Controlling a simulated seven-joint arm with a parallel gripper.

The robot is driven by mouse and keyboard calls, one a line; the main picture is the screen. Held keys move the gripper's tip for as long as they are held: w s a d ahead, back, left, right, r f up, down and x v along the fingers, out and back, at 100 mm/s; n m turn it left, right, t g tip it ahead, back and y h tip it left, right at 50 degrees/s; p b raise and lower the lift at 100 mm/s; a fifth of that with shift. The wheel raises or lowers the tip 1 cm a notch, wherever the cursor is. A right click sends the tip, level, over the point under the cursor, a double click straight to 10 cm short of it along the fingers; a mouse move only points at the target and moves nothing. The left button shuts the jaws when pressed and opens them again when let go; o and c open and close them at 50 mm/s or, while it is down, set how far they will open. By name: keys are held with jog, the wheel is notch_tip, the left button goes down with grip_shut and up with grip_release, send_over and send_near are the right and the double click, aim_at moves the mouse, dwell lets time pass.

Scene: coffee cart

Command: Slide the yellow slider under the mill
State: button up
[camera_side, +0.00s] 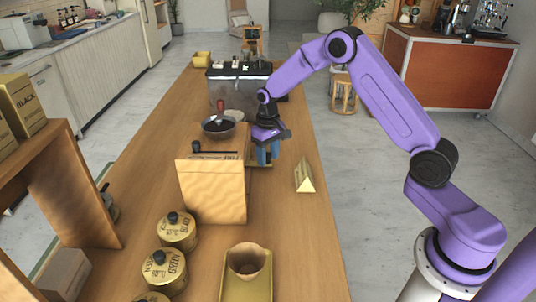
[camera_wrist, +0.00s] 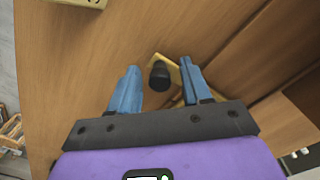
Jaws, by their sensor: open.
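The yellow slider (camera_wrist: 173,66) lies low beside the wooden mill, with a black knob (camera_wrist: 159,75) on it. Part of its plate is hidden behind my right finger in the wrist view. In the side view only a small bit of yellow (camera_side: 262,164) shows below my fingers. The mill appears to be the wooden box (camera_side: 212,190) left of my gripper; its wooden side (camera_wrist: 245,55) fills the right of the wrist view. My gripper (camera_side: 266,153) is open, and its blue fingers (camera_wrist: 159,68) stand either side of the knob without visibly closing on it.
A gold wedge-shaped sign (camera_side: 304,176) stands right of my gripper. Gold canisters (camera_side: 178,230) and a gold tray (camera_side: 230,285) with a paper cup are nearer. The counter's right strip is mostly clear.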

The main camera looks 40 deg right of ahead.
grip_shut()
jog(key=shift+s, duration=0.1)
jog(key=s+a, duration=1.3)
jog(key=shift+a, duration=0.1)
grip_release()
